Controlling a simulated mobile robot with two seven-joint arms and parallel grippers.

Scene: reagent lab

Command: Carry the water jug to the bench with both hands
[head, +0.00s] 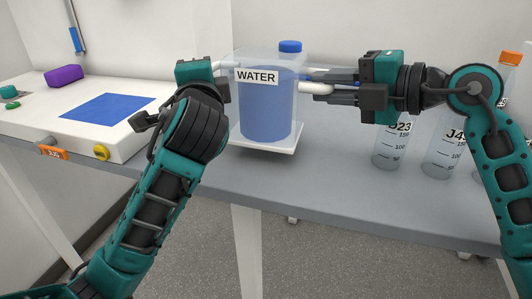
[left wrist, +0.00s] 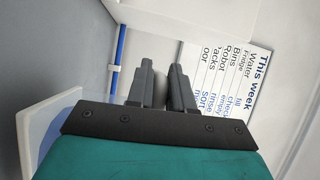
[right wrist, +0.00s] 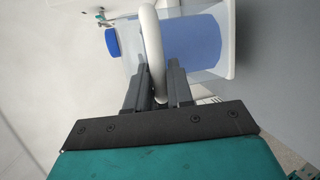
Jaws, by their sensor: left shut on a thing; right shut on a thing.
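The water jug (head: 265,117) is a clear box with blue water, a WATER label, a blue cap and a white base. It looks upright, over the grey bench (head: 330,185); I cannot tell whether its base touches the bench. My right gripper (head: 318,92) is shut on the jug's white right handle, a loop that also shows in the right wrist view (right wrist: 150,40) between the fingers (right wrist: 156,92). My left gripper (head: 216,70) is shut at the jug's left handle, mostly hidden behind my wrist. The left wrist view shows its fingers (left wrist: 160,90) around a greyish bar.
To the left, a white unit (head: 40,117) carries a blue mat (head: 107,108) and a purple block (head: 64,75), with a yellow knob (head: 101,152) on its front. Labelled clear bottles (head: 441,152) stand at right, behind my right arm. Bench in front of the jug is bare.

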